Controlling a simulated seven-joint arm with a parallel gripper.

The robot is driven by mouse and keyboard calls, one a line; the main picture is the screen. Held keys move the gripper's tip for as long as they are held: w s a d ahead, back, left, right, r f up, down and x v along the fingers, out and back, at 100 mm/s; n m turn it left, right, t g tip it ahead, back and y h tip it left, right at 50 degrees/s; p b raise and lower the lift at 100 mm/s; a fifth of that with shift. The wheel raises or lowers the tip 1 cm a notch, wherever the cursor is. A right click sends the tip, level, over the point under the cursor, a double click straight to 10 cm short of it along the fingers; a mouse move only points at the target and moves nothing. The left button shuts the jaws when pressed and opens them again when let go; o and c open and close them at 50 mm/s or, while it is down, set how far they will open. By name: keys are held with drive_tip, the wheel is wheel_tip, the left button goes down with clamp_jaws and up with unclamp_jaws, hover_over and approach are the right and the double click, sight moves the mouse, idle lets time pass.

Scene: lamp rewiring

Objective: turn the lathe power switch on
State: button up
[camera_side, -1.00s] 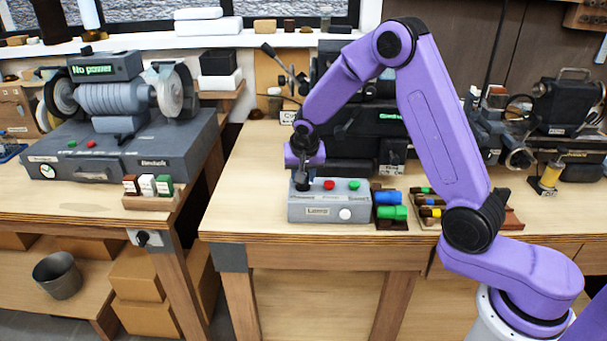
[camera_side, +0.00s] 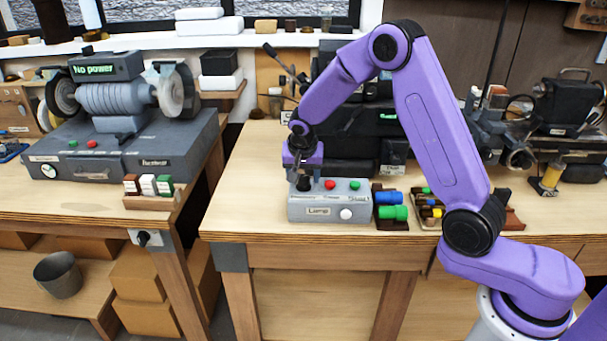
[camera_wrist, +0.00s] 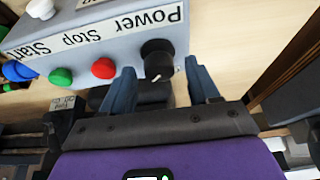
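A grey control box (camera_side: 275,212) stands at the front of the right bench; its front label seems to read "Lamp". The black power knob (camera_side: 304,184) is on its top left, and in the wrist view the knob (camera_wrist: 157,58) sits under the word "Power", with a small white mark on its edge. My gripper (camera_side: 303,172) is above the knob, pointing down. In the wrist view my gripper (camera_wrist: 161,80) is open, its two blue-grey fingers apart, one on each side of the knob, with visible gaps. The lathe (camera_side: 352,125) behind is partly hidden by my arm.
A red button (camera_side: 330,185) and a green button (camera_side: 354,185) sit beside the knob, with a white knob (camera_side: 346,214) on the box front. A grinder (camera_side: 115,100) showing "No power" is on the left bench.

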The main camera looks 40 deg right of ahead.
drive_tip(key=v, duration=1.7)
drive_tip(key=shift+r, duration=0.25)
drive_tip(key=s+a+f+n+g+y, duration=0.1)
drive_tip(key=s+a+f+n, duration=0.15)
drive_tip(key=s+n, duration=0.35)
drive_tip(key=s+a+f+n+y, duration=0.1)
drive_tip(key=s+a+n+y, duration=0.15)
drive_tip(key=s+n, duration=0.35)
drive_tip(key=s+d+f+n+g, duration=0.1)
drive_tip(key=s+n, duration=0.4)
drive_tip(key=s, duration=0.6)
drive_tip(key=s+d+f+n+g, duration=0.1)
drive_tip(key=s+d+f+n, duration=0.2)
drive_tip(key=s, duration=0.8)
drive_tip(key=shift+s+d+n, duration=0.25)
drive_tip(key=shift+d+n, duration=0.3)
drive_tip(key=shift+n, duration=0.35)
